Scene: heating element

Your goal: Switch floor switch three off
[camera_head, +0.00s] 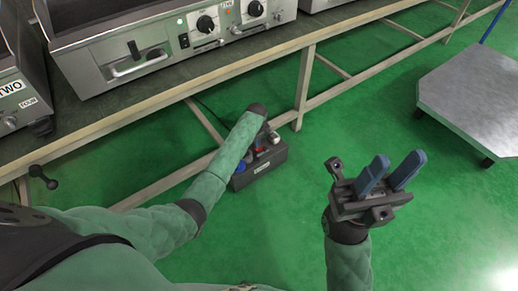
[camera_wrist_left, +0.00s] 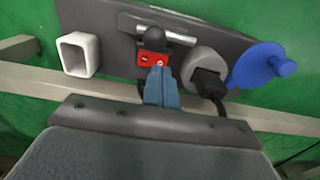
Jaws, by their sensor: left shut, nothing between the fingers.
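The floor switch box (camera_head: 270,166) is a dark grey box on the green floor under the bench in the head view, partly covered by my left arm. In the left wrist view the box (camera_wrist_left: 115,55) carries a red switch (camera_wrist_left: 152,58) with a black knob above it. My left gripper (camera_wrist_left: 161,72) is shut and empty, its blue fingertips at the lower edge of the red switch; I cannot tell whether they touch. In the head view it is hidden by its arm. My right gripper (camera_head: 400,158) is open and empty at right, away from the box.
A white square socket (camera_wrist_left: 79,54), a black plug (camera_wrist_left: 208,82) with cable and a blue cap (camera_wrist_left: 262,65) flank the switch. The bench rail (camera_head: 180,175) and leg (camera_head: 304,85) are near my left arm. A metal cart (camera_head: 470,95) stands right; the floor between is clear.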

